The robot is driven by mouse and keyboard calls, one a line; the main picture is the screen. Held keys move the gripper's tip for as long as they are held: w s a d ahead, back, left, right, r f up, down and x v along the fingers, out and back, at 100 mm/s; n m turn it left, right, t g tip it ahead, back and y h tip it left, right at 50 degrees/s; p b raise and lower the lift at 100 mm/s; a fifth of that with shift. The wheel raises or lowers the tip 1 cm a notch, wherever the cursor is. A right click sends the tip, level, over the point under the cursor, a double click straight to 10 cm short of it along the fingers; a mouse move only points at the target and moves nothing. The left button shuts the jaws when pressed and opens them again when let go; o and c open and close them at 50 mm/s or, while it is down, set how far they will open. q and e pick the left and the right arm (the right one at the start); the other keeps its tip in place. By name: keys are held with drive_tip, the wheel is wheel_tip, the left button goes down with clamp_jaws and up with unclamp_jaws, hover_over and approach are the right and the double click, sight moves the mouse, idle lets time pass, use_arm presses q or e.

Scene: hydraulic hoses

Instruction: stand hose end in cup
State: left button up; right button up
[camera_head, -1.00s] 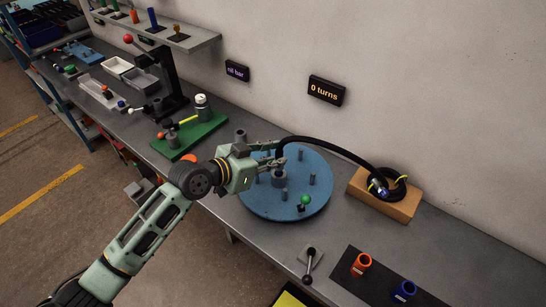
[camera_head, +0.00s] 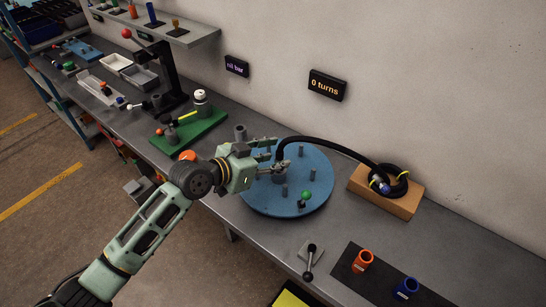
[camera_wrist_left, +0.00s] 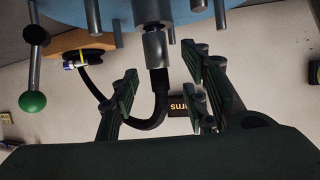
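The black hose (camera_head: 325,147) arches from the wooden block to the blue round plate (camera_head: 256,200). Its end points down into the grey cup (camera_head: 279,178) on that plate. In the left wrist view the dark hose end (camera_wrist_left: 159,82) meets the metal cup (camera_wrist_left: 155,46) in line with it; how deep it sits is hidden. My left gripper (camera_head: 281,153) is open at the hose end, with its fingers apart on either side of the hose, as the left wrist view also shows (camera_wrist_left: 160,72). My right gripper is in neither view.
Several grey pegs and a green-knobbed lever (camera_head: 305,196) stand on the plate around the cup. The wooden block (camera_head: 398,207) carries the coiled hose part. Orange (camera_head: 362,261) and blue (camera_head: 406,288) cups stand at the front right. A green board (camera_head: 190,135) lies left.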

use_arm(q)
drive_tip(key=v, duration=1.2)
idle(0.4)
